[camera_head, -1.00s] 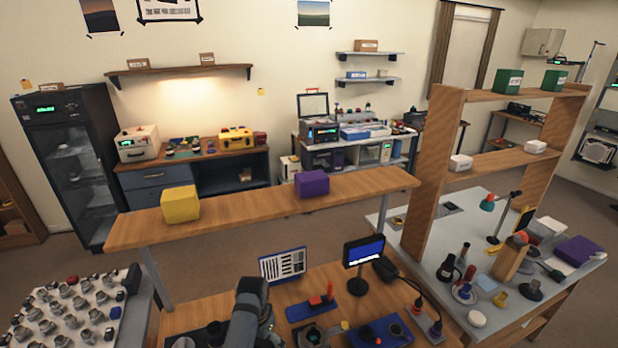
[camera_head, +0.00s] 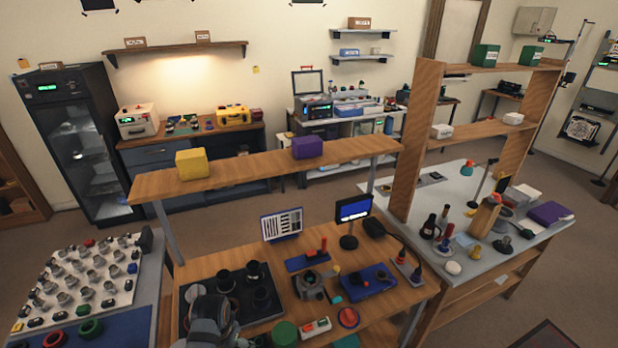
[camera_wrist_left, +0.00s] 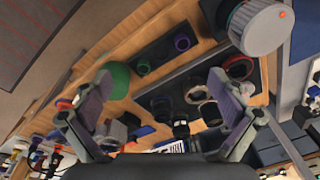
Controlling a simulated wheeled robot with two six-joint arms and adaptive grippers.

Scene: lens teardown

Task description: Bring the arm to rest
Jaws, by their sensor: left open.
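My left arm shows as a dark grey link at the bottom edge of the head view, over the front left of the wooden bench (camera_head: 372,272). Its fingertips cannot be made out there. In the left wrist view my left gripper (camera_wrist_left: 159,82) has its two fingers wide apart, with nothing between them. Beyond the fingers, a dark tray (camera_wrist_left: 260,95) holds several ring-shaped and cylindrical parts. A green round object (camera_wrist_left: 116,78) appears behind the left finger. My right gripper is not in view.
A black tray (camera_head: 186,290) with dark cylinders lies beside my arm. A raised wooden shelf (camera_head: 250,169) spans the bench's back. A white board (camera_head: 125,268) of small parts stands left.

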